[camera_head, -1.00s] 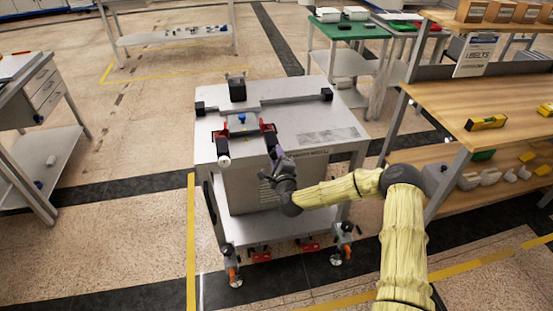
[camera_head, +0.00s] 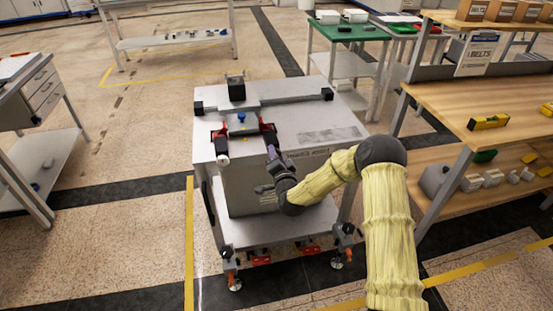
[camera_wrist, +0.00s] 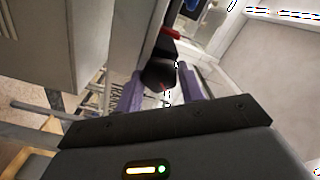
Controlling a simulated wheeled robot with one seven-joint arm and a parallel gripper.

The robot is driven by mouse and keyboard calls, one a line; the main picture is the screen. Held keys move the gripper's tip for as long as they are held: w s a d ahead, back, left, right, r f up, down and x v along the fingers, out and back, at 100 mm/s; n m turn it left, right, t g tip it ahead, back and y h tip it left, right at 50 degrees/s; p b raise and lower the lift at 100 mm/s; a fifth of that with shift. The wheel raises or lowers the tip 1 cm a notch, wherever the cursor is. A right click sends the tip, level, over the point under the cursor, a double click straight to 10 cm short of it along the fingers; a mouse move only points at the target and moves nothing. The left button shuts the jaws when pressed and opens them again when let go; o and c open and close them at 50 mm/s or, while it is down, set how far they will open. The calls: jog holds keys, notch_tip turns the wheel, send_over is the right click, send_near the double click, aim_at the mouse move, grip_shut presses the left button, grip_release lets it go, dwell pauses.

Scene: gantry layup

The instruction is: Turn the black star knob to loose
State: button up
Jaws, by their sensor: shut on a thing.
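The black star knob (camera_wrist: 158,74) shows in the wrist view as a dark rounded shape between the two purple fingers of my gripper (camera_wrist: 160,92). The fingers are shut on it, and its far side runs into a dark part with red beside it. In the head view my gripper (camera_head: 271,150) is at the front edge of the grey cart (camera_head: 310,115), just below the right red-and-black clamp (camera_head: 268,130). The knob's outline and its turn angle cannot be made out there.
A second red-and-black clamp (camera_head: 220,138) sits on the left of the cart's top, with a blue knob (camera_head: 242,117) between the clamps. A wooden bench (camera_head: 490,95) stands at the right with a yellow level (camera_head: 488,122). Floor left of the cart is clear.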

jog(key=shift+f+n+b, duration=0.15)
jog(key=shift+n+b, duration=2.05)
jog(key=shift+n, duration=2.2)
jog(key=o, duration=0.7)
jog(key=shift+o, duration=1.3)
jog(key=shift+s, duration=0.15)
jog(key=v, duration=1.7)
jog(key=shift+b, duration=0.35)
jog(key=shift+d, duration=0.15)
